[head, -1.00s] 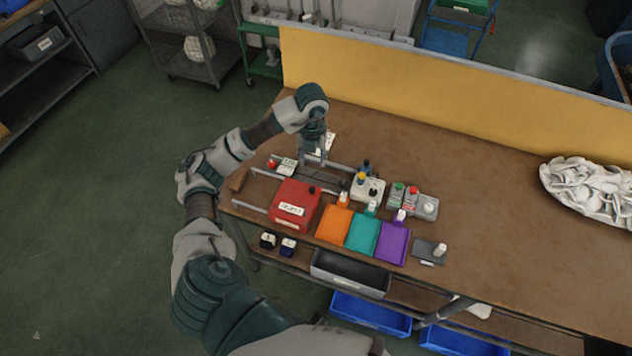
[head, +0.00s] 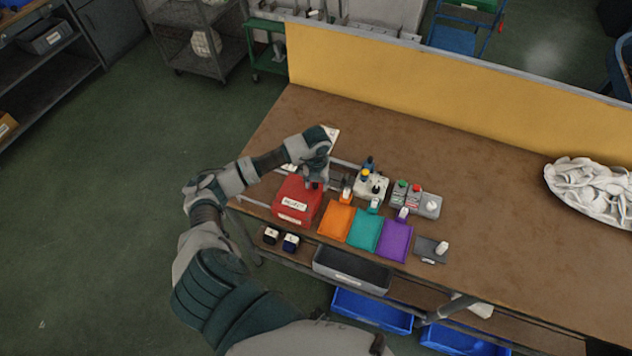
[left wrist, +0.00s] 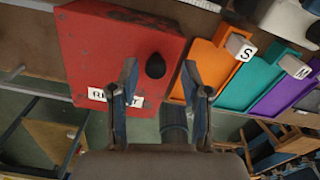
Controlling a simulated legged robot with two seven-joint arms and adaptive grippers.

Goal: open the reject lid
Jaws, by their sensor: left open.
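The red reject box (head: 293,208) sits at the front left of the bench, with a white label on its lid. Its lid looks shut. In the left wrist view the red lid (left wrist: 105,50) fills the upper left, with a black knob (left wrist: 155,66) near its right edge. My left gripper (head: 315,185) is above the knob side of the box, pointing down. In the left wrist view its two fingers (left wrist: 160,75) are apart, with the knob showing between them. I cannot tell how far above the knob they are. My right gripper is not in view.
Orange (head: 336,220), teal (head: 365,230) and purple (head: 394,241) boards lie right of the box. Behind them stand a pale block with knobs (head: 371,186) and a grey button box (head: 415,199). A white sock pile (head: 590,192) lies far right. The bench middle is clear.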

